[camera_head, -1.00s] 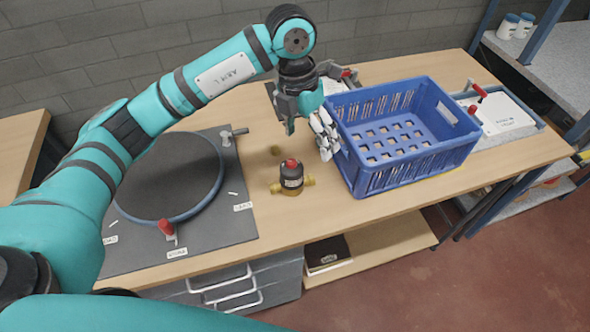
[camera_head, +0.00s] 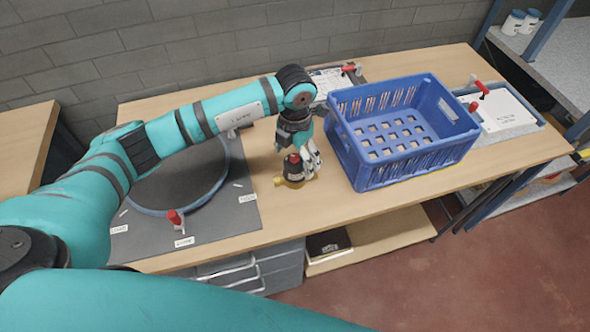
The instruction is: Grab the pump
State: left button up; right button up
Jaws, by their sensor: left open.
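The pump (camera_head: 293,172), with a dark body, a red cap and brass-coloured ends, stands on the wooden table just left of the blue crate. My left gripper (camera_head: 300,165) points down right at the pump, from behind and above it. Its jaws are open. One pale finger shows beside the pump's right side; the other finger is mostly hidden behind the pump and wrist, so contact cannot be told. My right gripper is not in view.
A blue crate (camera_head: 430,164), seemingly empty, stands close to the right of the pump. A round dark plate (camera_head: 180,185) on a grey mat (camera_head: 235,222) lies to the left. White boards with red clamps (camera_head: 505,110) lie right and behind. The table's front is clear.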

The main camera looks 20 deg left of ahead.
pick_arm(q)
notch_tip(320, 180, down, 4)
jog(key=shift+s+r+p, duration=0.1)
jog(key=shift+s+p, duration=0.05)
jog(key=shift+p, duration=0.6)
jog(key=shift+f, duration=0.55)
grip_shut()
jog(key=shift+d+r, duration=0.1)
